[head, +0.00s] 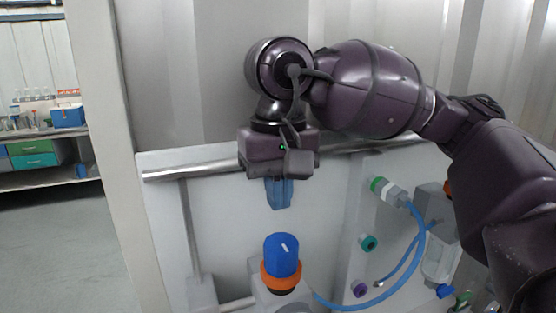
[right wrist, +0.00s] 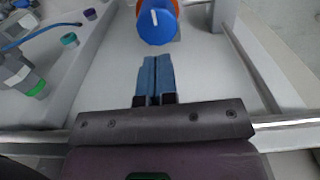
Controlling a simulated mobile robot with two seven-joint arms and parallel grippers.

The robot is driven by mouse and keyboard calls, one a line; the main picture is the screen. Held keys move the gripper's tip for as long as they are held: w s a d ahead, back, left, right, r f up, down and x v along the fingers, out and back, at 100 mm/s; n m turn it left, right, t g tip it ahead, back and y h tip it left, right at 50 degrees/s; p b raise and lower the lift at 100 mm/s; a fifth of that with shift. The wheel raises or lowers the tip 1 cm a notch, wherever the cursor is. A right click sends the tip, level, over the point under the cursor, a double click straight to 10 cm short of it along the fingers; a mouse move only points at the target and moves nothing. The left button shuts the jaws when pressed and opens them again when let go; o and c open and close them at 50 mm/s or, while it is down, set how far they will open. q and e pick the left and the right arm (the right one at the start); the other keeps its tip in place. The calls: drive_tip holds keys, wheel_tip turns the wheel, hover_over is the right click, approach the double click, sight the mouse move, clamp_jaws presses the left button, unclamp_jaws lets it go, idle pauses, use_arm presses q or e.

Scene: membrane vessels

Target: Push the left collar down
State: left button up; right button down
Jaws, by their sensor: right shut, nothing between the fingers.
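A blue cap with a white mark (head: 282,253) stands upright on a vessel at the lower middle of the head view. An orange collar (head: 281,278) sits around it just below the blue part. In the right wrist view the blue cap (right wrist: 157,22) is ahead of the fingertips, with the orange collar (right wrist: 140,7) partly hidden behind it. My right gripper (head: 280,206) points down above the blue cap, apart from it. Its blue fingers (right wrist: 156,60) are shut together with nothing between them. My left gripper is not in view.
A metal rail (head: 190,171) runs behind my right gripper. At right, a green-ringed connector (head: 388,190), a blue hose (head: 415,250), a teal port (head: 369,243) and a purple port (head: 361,288) sit by the panel. A bench (head: 40,180) stands far left beyond open floor.

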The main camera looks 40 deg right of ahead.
sight(278, 240)
wheel_tip(278, 240, down, 6)
drive_tip(key=shift+r, duration=0.15)
idle(0.5)
